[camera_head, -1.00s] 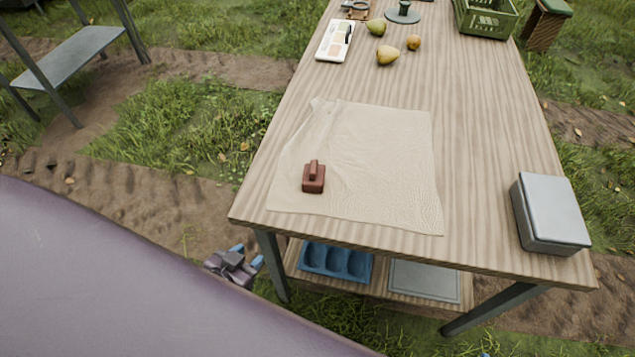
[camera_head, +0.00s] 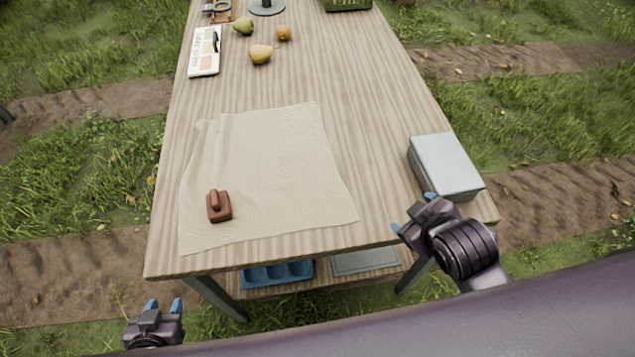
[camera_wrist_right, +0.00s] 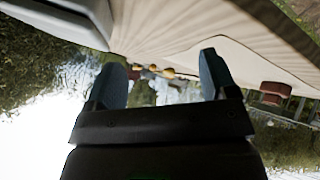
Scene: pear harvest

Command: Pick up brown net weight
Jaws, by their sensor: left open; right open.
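The brown net weight (camera_head: 219,207), a small block with a raised handle, sits upright on the beige net (camera_head: 275,165) near the table's front left. In the right wrist view a reddish-brown shape at the right, probably the weight (camera_wrist_right: 273,96), shows. My left gripper (camera_head: 163,305) is open and empty, in front of the table's left corner and apart from the weight. My right gripper (camera_head: 412,212) is open at the front right edge, close to the grey box and well right of the weight. Its open fingers (camera_wrist_right: 163,80) also show in the right wrist view, with nothing between them.
A grey box (camera_head: 446,167) stands at the table's right edge. Pears (camera_head: 261,54), a white card (camera_head: 204,52) and a green crate (camera_head: 347,4) are at the back. A blue tray (camera_head: 276,274) is on the lower shelf. The table's middle right is clear.

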